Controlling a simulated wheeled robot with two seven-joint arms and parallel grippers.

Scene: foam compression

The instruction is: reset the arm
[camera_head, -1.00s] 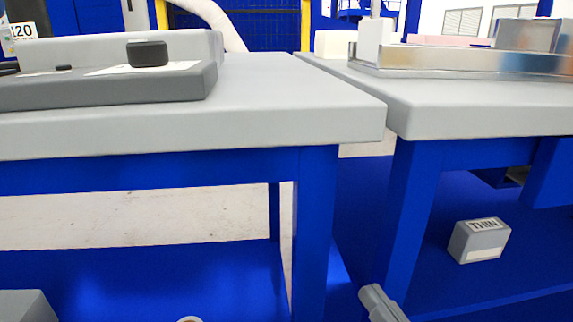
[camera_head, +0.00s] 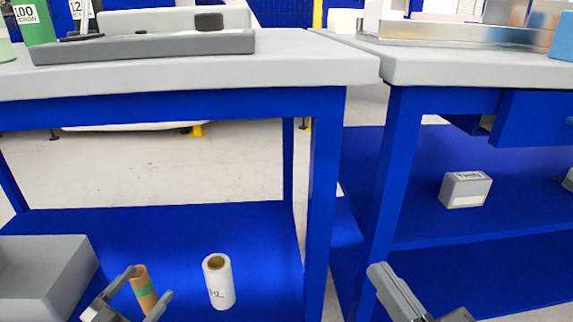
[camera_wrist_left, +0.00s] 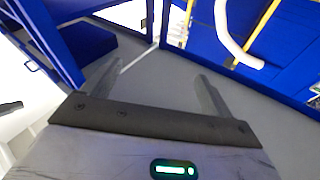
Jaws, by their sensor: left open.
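My left gripper (camera_head: 150,283) is low in the head view, with its two fingers spread apart. In the left wrist view my left gripper (camera_wrist_left: 158,80) is open with nothing between the fingers, over grey floor. My right gripper (camera_head: 380,271) shows at the bottom centre-right of the head view, in front of the right bench. Its fingers are seen nearly edge-on, so I cannot tell whether it is open or shut. It is apart from the objects on the shelves.
The left bench (camera_head: 300,70) and right bench (camera_head: 450,68) have blue legs and shelves near both grippers. A brown roll (camera_head: 141,283), a white roll (camera_head: 218,283) and a grey bin (camera_head: 60,260) are on the left lower shelf. A block marked THIN (camera_head: 465,190) is on the right shelf.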

